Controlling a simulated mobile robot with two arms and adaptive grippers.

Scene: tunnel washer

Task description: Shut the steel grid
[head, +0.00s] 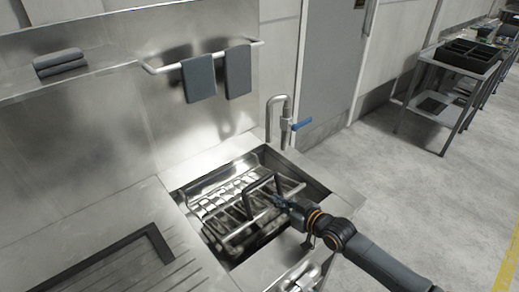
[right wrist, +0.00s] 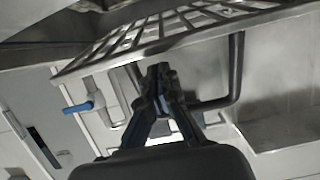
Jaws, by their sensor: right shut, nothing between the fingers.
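The steel grid (head: 222,204) is in the sink basin, its bars running across the opening; its exact tilt is hard to tell. A dark bar handle (head: 262,181) rises from it. In the right wrist view the grid (right wrist: 150,33) crosses the top, and the dark handle (right wrist: 236,70) passes just beyond the fingers. My right gripper (head: 277,200) is shut and empty, its fingertips close beside the handle; whether they touch it is unclear. The gripper also shows in the right wrist view (right wrist: 158,72). My left gripper is out of view.
A tap (head: 284,115) with a blue lever stands behind the basin. A rail with two grey cloths (head: 198,79) is on the back wall. A ribbed drainboard (head: 170,275) lies front left. Folded cloths (head: 59,62) sit on a shelf.

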